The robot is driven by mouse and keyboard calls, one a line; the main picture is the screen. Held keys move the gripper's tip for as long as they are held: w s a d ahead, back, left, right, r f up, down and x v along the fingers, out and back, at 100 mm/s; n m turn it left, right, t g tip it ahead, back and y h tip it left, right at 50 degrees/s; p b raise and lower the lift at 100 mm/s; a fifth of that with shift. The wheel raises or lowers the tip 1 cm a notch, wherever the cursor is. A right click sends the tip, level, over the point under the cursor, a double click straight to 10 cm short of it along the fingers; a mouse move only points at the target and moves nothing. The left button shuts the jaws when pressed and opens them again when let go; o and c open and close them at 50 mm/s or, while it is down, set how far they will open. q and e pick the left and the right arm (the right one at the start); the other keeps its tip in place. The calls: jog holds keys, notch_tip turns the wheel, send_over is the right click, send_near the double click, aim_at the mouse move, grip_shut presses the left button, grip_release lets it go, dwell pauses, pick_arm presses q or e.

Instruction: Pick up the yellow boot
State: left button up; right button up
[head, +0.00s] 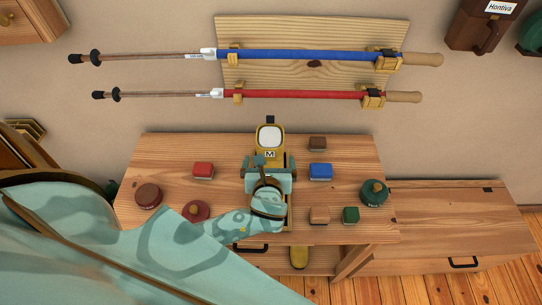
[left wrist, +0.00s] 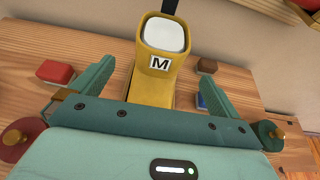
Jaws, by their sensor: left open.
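The yellow boot (head: 270,143) has a pale opening at its top and a label with the letter M. It is at the middle of the wooden bench top, and its lower part is largely hidden by my left gripper (head: 268,172). In the left wrist view the boot (left wrist: 155,88) rises between the two teal fingers of my left gripper (left wrist: 155,70). The fingers are open, one on each side, with a visible gap to the boot. I cannot tell whether the gripper touches the boot lower down. My right gripper is not in view.
The bench (head: 160,155) holds a red brush-like block (head: 203,170), a blue one (head: 320,171), several other small blocks and round tins, including a green one (head: 374,192). Ski poles (head: 300,94) hang on the wall behind. A yellow rounded object (head: 298,257) shows below the bench's front edge.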

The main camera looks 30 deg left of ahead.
aim_at(270, 153)
pick_arm(q)
jog(key=b+x, duration=0.1)
jog(key=x, duration=0.5)
jog(key=shift+w+a+f, duration=0.1)
jog(key=shift+w+f, duration=0.1)
jog(key=shift+w, duration=0.15)
jog(key=shift+r, duration=0.1)
jog(key=c, duration=1.8)
